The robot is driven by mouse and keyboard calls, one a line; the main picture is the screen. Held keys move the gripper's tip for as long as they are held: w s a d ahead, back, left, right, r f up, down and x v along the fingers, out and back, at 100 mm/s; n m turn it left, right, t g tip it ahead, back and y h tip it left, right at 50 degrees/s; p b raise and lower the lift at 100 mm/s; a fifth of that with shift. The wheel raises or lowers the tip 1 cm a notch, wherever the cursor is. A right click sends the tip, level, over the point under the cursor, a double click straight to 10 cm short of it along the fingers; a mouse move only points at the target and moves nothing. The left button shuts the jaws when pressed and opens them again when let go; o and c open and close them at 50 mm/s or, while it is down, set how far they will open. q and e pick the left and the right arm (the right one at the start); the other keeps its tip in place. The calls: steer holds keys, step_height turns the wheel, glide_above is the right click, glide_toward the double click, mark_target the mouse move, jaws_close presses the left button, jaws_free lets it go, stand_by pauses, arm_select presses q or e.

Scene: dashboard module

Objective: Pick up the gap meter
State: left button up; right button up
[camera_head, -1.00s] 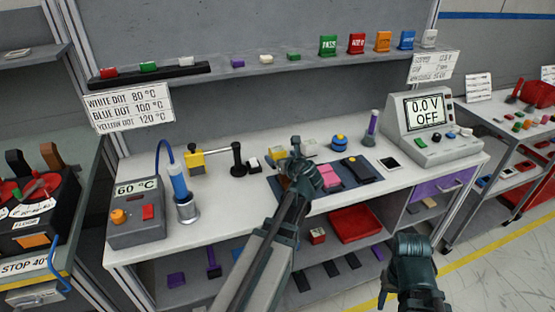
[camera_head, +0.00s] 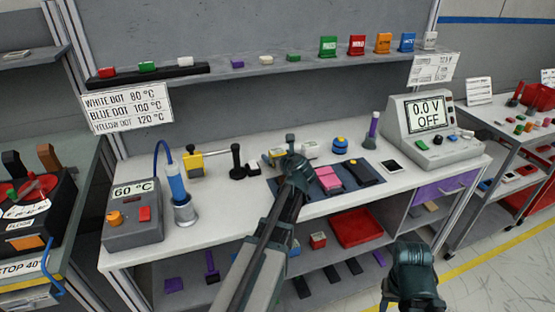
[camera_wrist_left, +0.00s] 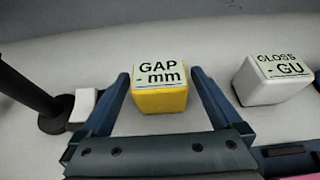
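The gap meter (camera_wrist_left: 160,99) is a small yellow block with a white top reading "GAP - mm". In the left wrist view it sits upright between the two fingers of my left gripper (camera_wrist_left: 161,80), with narrow gaps on both sides. The fingers are open and stand astride its near part. In the head view the left gripper (camera_head: 291,150) is at the back of the bench, partly covering the gap meter (camera_head: 273,159). My right gripper (camera_head: 411,262) hangs in front of the bench, away from the meter; its fingers are hidden.
A white gloss meter (camera_wrist_left: 272,80) stands to the right of the gap meter. A black post on a round base (camera_wrist_left: 58,108) and a small white block (camera_wrist_left: 84,104) are to its left. A dark mat (camera_head: 318,186) with pink and black items lies nearer the front.

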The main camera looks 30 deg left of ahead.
mark_target(278, 152)
arm_select(q)
steer(key=c, duration=1.4)
steer(key=shift+c, duration=0.2)
steer(key=shift+r+p, duration=0.8)
steer(key=shift+s+d+r+p, duration=0.1)
steer(key=shift+r+p, duration=0.5)
steer(key=shift+r, duration=0.05)
steer(key=shift+s+d+r+p, duration=0.1)
steer(key=shift+r+p, duration=0.5)
steer(key=s+d, duration=0.2)
steer(key=d, duration=0.2)
steer(key=s+d, duration=0.3)
steer(key=d, duration=0.1)
steer(key=s+d+r+p, duration=0.1)
steer(key=s+d, duration=0.2)
steer(key=d, duration=0.2)
steer(key=shift+s, duration=0.1)
